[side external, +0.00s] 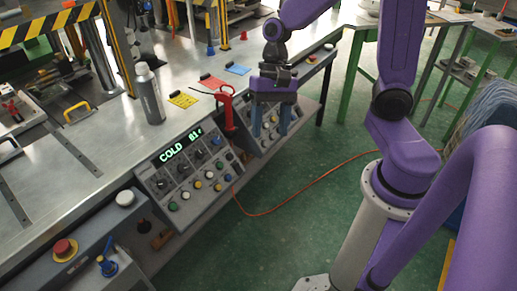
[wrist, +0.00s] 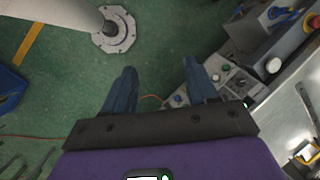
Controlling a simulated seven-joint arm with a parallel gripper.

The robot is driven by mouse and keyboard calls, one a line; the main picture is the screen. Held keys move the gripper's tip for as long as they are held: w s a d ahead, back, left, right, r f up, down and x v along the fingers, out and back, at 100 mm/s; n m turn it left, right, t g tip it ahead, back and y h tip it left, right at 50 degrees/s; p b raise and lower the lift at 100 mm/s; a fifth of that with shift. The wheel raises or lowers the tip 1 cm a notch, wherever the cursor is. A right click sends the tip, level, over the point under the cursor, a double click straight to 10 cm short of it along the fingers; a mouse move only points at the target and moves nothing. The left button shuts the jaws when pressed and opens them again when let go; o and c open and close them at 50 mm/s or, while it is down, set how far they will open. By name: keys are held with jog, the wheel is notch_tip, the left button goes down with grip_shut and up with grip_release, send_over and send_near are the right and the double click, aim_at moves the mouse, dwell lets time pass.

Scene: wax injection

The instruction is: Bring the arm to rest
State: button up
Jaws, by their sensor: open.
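My purple arm reaches over the front edge of the metal bench. My gripper (side external: 268,124) points down in front of the right-hand control panel (side external: 266,139), with its two blue fingers apart and nothing between them. In the wrist view my gripper (wrist: 162,90) also shows its fingers spread, with green floor and part of a panel (wrist: 230,80) behind them. The panel's knobs and buttons lie close behind and beside the fingers in the picture. I cannot tell whether a finger touches the panel.
A red upright handle (side external: 226,108) stands just left of my gripper. The left panel (side external: 187,168) has a display reading "COLD". A grey bottle (side external: 150,94) stands on the bench (side external: 110,150). An orange cable (side external: 310,184) crosses the green floor, which is mostly clear.

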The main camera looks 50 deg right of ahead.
jog(key=s+d+r+n+t+h, duration=0.1)
jog(key=s+r+n+t+h, duration=0.1)
jog(key=s+n, duration=1.1)
jog(key=n+h, duration=0.1)
jog(key=n, duration=0.5)
jog(key=shift+s+d+n+h, duration=0.15)
jog(key=shift+d+n+h, duration=0.05)
jog(key=shift+n+h, duration=0.1)
